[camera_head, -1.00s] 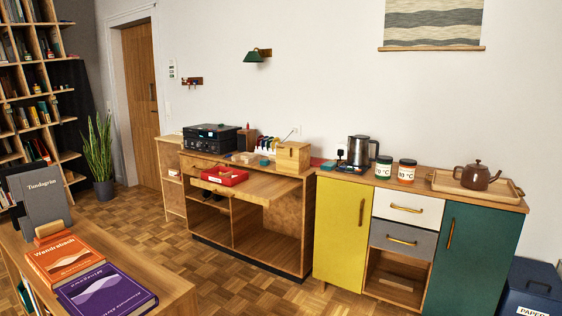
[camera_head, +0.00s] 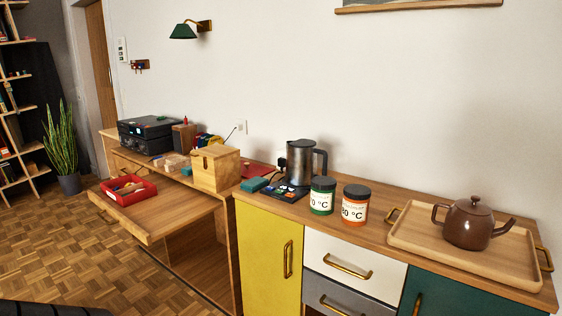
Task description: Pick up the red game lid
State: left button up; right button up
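An open red tray-like box (camera_head: 128,190) with small items inside sits on the pulled-out wooden shelf at the left. Neither of my grippers is in view.
The wooden box (camera_head: 215,168), kettle (camera_head: 304,162), green jar (camera_head: 321,196) and orange jar (camera_head: 355,204) crowd the counter. A teapot (camera_head: 468,222) stands on a wooden tray (camera_head: 420,242) at the right. The pull-out shelf (camera_head: 175,217) juts forward and has bare room.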

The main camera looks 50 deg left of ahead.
aim_at(248, 170)
jog(key=u, duration=0.05)
jog(key=i, duration=0.95)
jog(key=u, duration=2.75)
